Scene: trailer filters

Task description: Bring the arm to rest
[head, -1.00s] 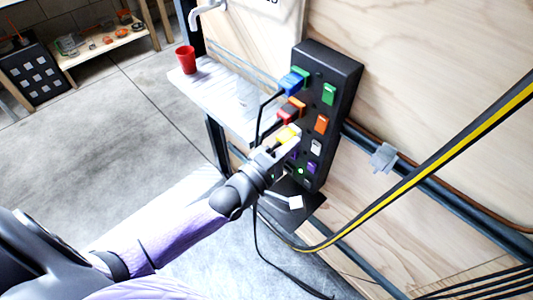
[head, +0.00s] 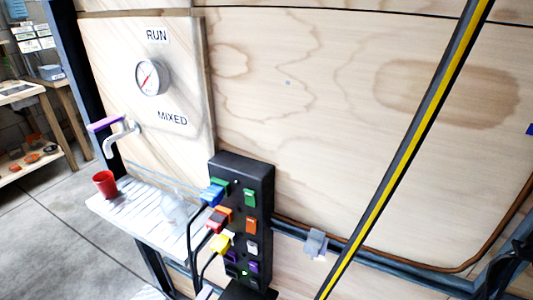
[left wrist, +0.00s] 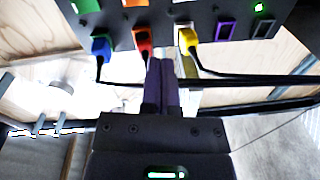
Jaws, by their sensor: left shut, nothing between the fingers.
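My left gripper (left wrist: 162,85) shows in the left wrist view, its two dark fingers shut together with nothing between them. They point up towards the black power strip (left wrist: 165,12), in the gap between the orange-red plug (left wrist: 142,40) and the yellow plug (left wrist: 189,36). I cannot tell whether they touch a cable. In the head view the strip (head: 264,205) stands against the plywood wall, with blue (head: 211,196), red (head: 216,221) and yellow (head: 219,243) plugs in its left side. I cannot make out my left gripper clearly there. My right gripper is not in view.
A red cup (head: 105,183) stands on the white ribbed counter (head: 135,212), near a tap (head: 120,138). A black-and-yellow strap (head: 410,145) crosses the right side. Pipes run along the wall with a grey clip (head: 316,243). A gauge (head: 152,78) sits between RUN and MIXED.

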